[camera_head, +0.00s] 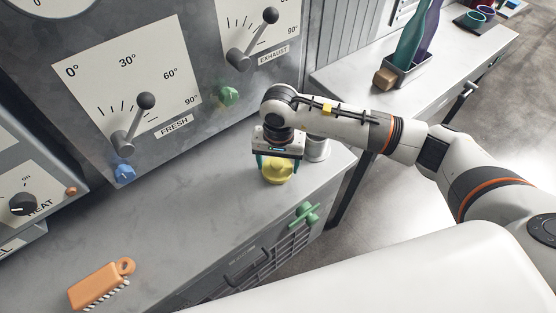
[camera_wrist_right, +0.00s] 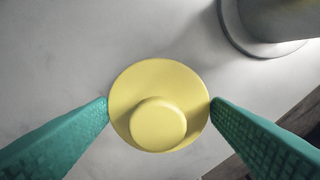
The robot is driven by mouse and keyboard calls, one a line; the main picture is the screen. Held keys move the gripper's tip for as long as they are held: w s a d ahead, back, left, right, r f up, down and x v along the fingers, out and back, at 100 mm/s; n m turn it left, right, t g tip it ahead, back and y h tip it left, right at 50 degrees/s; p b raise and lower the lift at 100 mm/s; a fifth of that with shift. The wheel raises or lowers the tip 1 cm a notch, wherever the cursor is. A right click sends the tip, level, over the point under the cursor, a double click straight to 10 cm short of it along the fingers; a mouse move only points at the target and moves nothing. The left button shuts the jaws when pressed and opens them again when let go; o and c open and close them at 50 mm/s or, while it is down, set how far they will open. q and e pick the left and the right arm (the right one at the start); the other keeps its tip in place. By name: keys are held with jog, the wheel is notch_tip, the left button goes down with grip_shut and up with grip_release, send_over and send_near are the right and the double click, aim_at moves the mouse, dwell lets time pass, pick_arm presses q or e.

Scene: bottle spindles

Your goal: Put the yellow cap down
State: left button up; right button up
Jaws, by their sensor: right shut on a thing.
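The yellow cap (camera_head: 276,172) is a round disc with a smaller knob on top. It is at the right end of the grey counter, under my right gripper (camera_head: 277,166). In the right wrist view the yellow cap (camera_wrist_right: 158,92) sits between the two green fingers, which touch it on both sides. My right gripper is shut on the cap, pointing down. The cap is at or just above the counter; I cannot tell whether it touches. My left gripper is not in view.
A grey metal cylinder (camera_head: 317,148) stands close behind the cap, also at the wrist view's top right (camera_wrist_right: 280,22). The counter's right edge is near. An orange brush (camera_head: 100,284) lies at the front left. A bottle rack (camera_head: 408,72) stands on the far table.

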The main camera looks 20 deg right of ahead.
aim_at(279, 162)
jog(key=shift+f, duration=0.2)
jog(key=o, duration=0.6)
jog(key=shift+r, duration=0.45)
notch_tip(279, 162, up, 12)
jog(key=b, duration=0.2)
jog(key=shift+d+f, duration=0.15)
jog(key=shift+f, duration=0.05)
jog(key=shift+s+f, duration=0.1)
